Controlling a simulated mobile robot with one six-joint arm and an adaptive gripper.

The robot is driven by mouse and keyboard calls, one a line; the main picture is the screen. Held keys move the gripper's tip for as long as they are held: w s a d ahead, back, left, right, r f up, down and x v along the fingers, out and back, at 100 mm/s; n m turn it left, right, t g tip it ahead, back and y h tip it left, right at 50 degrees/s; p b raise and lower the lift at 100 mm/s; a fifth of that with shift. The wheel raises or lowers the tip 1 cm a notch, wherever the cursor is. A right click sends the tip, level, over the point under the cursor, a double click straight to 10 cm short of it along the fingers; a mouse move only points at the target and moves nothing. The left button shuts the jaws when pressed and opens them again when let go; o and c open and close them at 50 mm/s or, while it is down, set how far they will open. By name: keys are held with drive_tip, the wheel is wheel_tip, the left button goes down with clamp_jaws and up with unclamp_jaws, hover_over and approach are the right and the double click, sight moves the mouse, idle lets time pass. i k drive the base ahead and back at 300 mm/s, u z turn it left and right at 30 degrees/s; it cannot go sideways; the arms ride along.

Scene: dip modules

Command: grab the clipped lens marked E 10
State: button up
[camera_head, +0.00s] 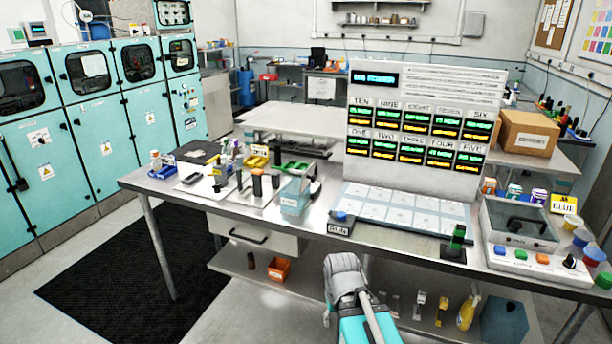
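I cannot pick out a clipped lens marked E 10; the small markings are too small to read. Small dark upright pieces (257,186) stand at the left part of the metal workbench (325,226). A flat panel of pale square cells (405,208) lies in front of a large display board (425,125) with numbered screens. My grey and teal arm (345,272) shows at the bottom centre, in front of the bench. No gripper fingers can be made out.
A dark block labelled RUN (340,224) sits near the front edge. A teal container (295,196) stands left of centre. Several items fill the lower shelf (330,283).

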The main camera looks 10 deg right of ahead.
sight(156, 163)
drive_tip(key=i, duration=0.85)
